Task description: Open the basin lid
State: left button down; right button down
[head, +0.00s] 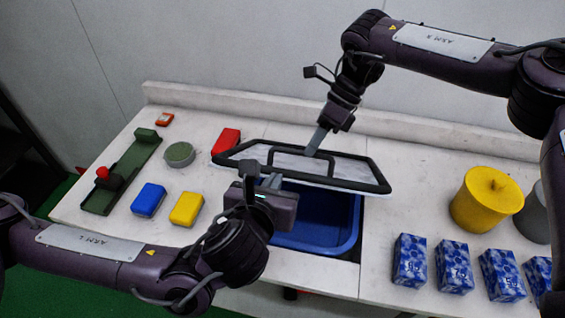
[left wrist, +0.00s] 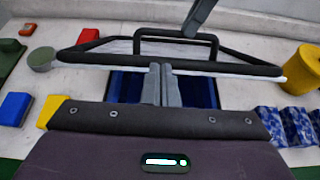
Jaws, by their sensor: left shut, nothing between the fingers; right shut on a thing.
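The basin lid (head: 345,176), a white panel with a black rim and black handle (head: 287,150), is tilted above the blue basin (head: 318,225) sunk in the counter. The basin's inside shows below the lid's near edge. My right gripper (head: 317,142) is shut on the lid's handle from above. My left gripper (head: 270,180) is shut and empty, in front of the lid's near edge and over the basin. In the left wrist view, the left fingers (left wrist: 160,85) are together just below the lid's rim (left wrist: 110,58); I cannot tell whether they touch it.
Left of the basin on the counter are a blue block (head: 148,200), a yellow block (head: 187,208), a red block (head: 226,140), a round grey-green dish (head: 180,154) and a green tray (head: 112,190). On the right are a yellow canister (head: 486,198) and several blue patterned boxes (head: 409,260).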

aim_at(282, 169)
jog(key=shift+w+d+f, duration=0.15)
jog(key=shift+d+f, duration=0.1)
pick_arm(q)
jog(key=x, duration=0.9)
jog(key=shift+a, duration=0.15)
jog(key=shift+w+r, duration=0.75)
jog(key=shift+r, duration=0.05)
